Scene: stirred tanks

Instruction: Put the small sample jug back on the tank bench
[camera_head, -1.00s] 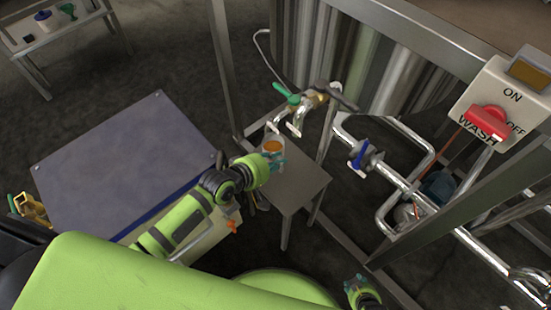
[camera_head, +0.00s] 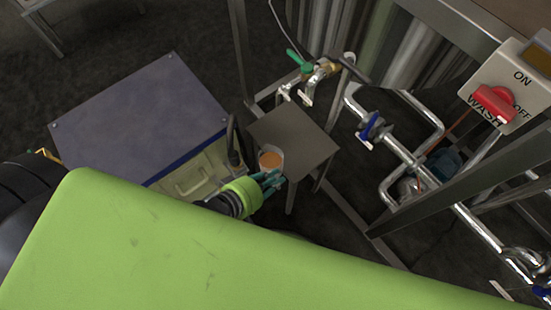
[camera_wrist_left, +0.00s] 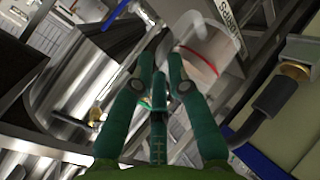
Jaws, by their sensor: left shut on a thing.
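The small sample jug (camera_head: 271,160) is a clear cup with orange-brown liquid. In the head view it overlaps the near left edge of the small grey bench (camera_head: 302,140) beside the tank. I cannot tell its height over the bench top. My left gripper (camera_head: 268,179) is shut on the jug from the near side. In the left wrist view the clear jug (camera_wrist_left: 208,48), with a red line, shows beyond the green fingers (camera_wrist_left: 160,78). My right gripper is not in view.
Brass taps with a green handle (camera_head: 299,60) stand behind the bench. A pipe with a blue-handled valve (camera_head: 369,129) and a frame run on the right. A large blue-grey topped cabinet (camera_head: 140,115) stands left. The visible bench top is bare.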

